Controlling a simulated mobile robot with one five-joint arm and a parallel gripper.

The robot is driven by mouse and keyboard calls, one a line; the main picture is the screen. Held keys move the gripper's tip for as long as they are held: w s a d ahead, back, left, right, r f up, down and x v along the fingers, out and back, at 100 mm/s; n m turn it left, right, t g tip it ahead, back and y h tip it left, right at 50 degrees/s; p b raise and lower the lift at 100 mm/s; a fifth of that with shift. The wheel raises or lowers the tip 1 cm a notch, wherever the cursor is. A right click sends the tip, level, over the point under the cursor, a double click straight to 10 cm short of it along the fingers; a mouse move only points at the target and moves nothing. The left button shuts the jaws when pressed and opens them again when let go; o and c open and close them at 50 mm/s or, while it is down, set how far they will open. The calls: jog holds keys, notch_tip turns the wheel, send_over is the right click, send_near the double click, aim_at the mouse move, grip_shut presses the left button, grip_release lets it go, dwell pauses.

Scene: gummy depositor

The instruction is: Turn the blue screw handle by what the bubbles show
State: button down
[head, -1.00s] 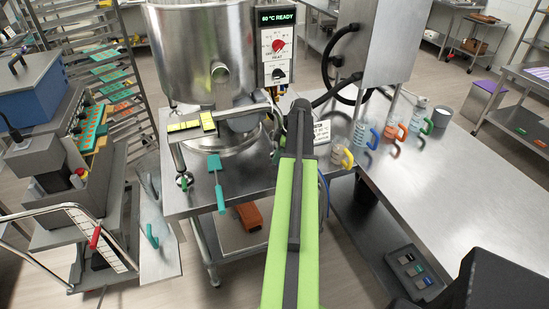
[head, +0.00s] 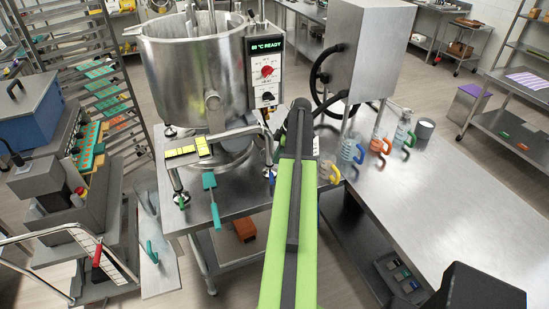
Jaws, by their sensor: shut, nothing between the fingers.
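Two yellow level vials (head: 186,149) lie at an angle to each other on a metal bar in front of the steel kettle (head: 190,80); the bubbles in them are too small to read. A flat teal-blue handle (head: 213,203) points toward me at the kettle stand's front. I cannot tell for certain which is the blue screw handle. My arm reaches forward over the stand's right side; my gripper is hidden behind it.
The kettle's panel (head: 266,65) reads 60 °C READY. Vessels with yellow, blue, orange and green handles stand right of my arm, below a steel cabinet (head: 365,55). The right steel table (head: 440,200) is mostly bare. A cart and tray rack stand at left.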

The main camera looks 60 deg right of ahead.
aim_at(271, 175)
jog(key=s+d+m+t+h+b, duration=0.25)
jog(key=s+m, duration=0.75)
jog(key=m, duration=0.6)
jog(key=shift+n+t+y, duration=0.25)
jog(key=shift+n+t, duration=0.05)
jog(key=shift+t, duration=0.15)
jog(key=b+x, duration=0.8)
jog(key=x, duration=0.2)
jog(key=shift+s+d+f+b, duration=0.15)
jog(key=shift+f+b, duration=0.05)
jog(key=shift+b, duration=0.1)
jog(key=w+a, duration=0.2)
jog(key=shift+w+f, duration=0.2)
jog(key=shift+w, duration=0.2)
jog(key=shift+w+a, duration=0.3)
jog(key=shift+a, duration=0.1)
